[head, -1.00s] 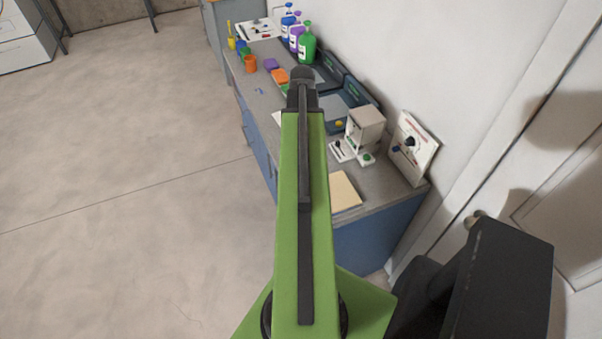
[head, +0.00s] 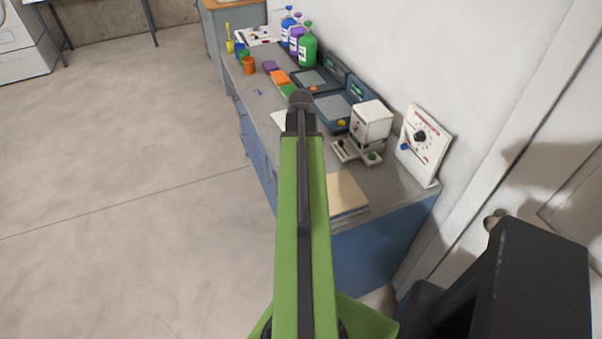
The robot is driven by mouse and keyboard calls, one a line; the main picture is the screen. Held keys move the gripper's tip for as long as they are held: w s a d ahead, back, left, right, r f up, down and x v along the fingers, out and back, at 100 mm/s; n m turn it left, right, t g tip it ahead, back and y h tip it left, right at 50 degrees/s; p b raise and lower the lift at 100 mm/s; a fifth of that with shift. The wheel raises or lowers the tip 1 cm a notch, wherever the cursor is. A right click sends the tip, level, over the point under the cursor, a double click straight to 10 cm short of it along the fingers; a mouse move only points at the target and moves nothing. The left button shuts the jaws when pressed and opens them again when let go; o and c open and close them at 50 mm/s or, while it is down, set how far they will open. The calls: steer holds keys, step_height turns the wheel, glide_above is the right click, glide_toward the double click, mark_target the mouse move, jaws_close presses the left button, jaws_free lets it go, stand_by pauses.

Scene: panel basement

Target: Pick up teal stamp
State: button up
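I cannot make out a teal stamp for certain in the head view. Small coloured blocks lie on the grey counter (head: 250,110): a purple one (head: 270,66), an orange one (head: 280,77) and a green one (head: 288,90) partly hidden behind my arm. My green arm reaches forward over the counter's near side, its dark end near the middle of the picture. My gripper's fingers are hidden by the arm, so I cannot tell whether they are open or shut.
Two dark scale-like trays (head: 336,108), a white machine (head: 371,122), a white dial panel (head: 424,145) and a tan board (head: 345,192) occupy the counter. The floor at left is clear.

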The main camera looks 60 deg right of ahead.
steer(key=shift+r, duration=0.1)
steer(key=c, duration=1.6)
steer(key=shift+r+p, duration=0.45)
steer(key=shift+p, duration=0.2)
step_height(320, 180, up, 4)
steer(key=p, duration=0.3)
steer(key=shift+p, duration=0.4)
steer(key=s+d+r+p, duration=0.1)
steer(key=s+r+p, duration=0.1)
steer(key=s, duration=0.1)
steer(key=s+d+r+p, duration=0.1)
steer(key=s+r+p, duration=0.1)
steer(key=s, duration=0.2)
steer(key=s+d+r+p, duration=0.1)
steer(key=s+r+p, duration=0.1)
steer(key=s, duration=0.2)
steer(key=shift+s, duration=0.15)
